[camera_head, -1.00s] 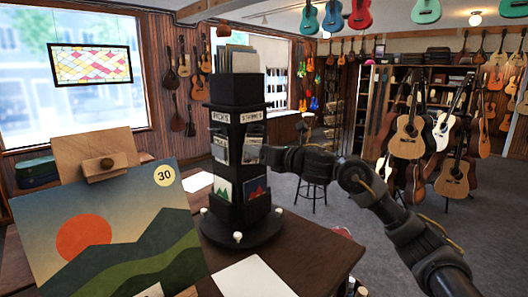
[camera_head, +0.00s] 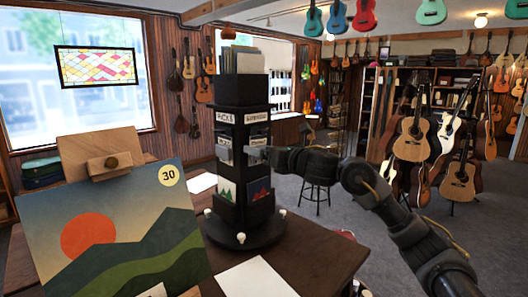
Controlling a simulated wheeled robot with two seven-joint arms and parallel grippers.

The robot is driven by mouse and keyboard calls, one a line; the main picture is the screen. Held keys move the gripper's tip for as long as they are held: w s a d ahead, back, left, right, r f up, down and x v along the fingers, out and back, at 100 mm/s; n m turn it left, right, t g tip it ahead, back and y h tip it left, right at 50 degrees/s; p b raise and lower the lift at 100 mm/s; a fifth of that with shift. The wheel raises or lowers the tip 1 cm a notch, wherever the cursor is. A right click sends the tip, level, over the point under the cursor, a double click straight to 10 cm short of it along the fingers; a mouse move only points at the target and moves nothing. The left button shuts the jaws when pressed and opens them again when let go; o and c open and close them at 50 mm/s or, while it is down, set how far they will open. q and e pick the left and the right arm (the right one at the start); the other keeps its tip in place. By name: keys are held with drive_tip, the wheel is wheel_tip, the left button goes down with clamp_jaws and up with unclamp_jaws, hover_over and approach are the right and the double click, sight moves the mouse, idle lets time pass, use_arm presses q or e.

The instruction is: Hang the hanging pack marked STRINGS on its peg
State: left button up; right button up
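A dark rotating display rack (camera_head: 243,92) stands on the wooden table, with a PICKS sign (camera_head: 225,118) on its left face and a STRINGS sign (camera_head: 257,117) on its right face. A small pack (camera_head: 258,142) shows just below the STRINGS sign; its print is too small to read, and the gripper partly covers this area. My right gripper (camera_head: 254,157) comes in from the right and is at the rack's right face, by that pack. Its fingers are too small and dark to tell whether they are shut or hold the pack. Pegs cannot be made out. My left gripper is out of view.
A landscape picture (camera_head: 115,235) marked 30 stands on an easel (camera_head: 95,150) at the front left. Lower rack pockets hold a green pack (camera_head: 227,190) and a red pack (camera_head: 260,190). White paper (camera_head: 258,278) lies on the table (camera_head: 315,250). A stool (camera_head: 316,175) and guitars stand behind.

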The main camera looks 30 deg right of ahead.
drive_tip(key=shift+o, duration=0.4)
drive_tip(key=b+v, duration=0.4)
drive_tip(key=v, duration=0.7)
drive_tip(key=shift+w+a, duration=0.1)
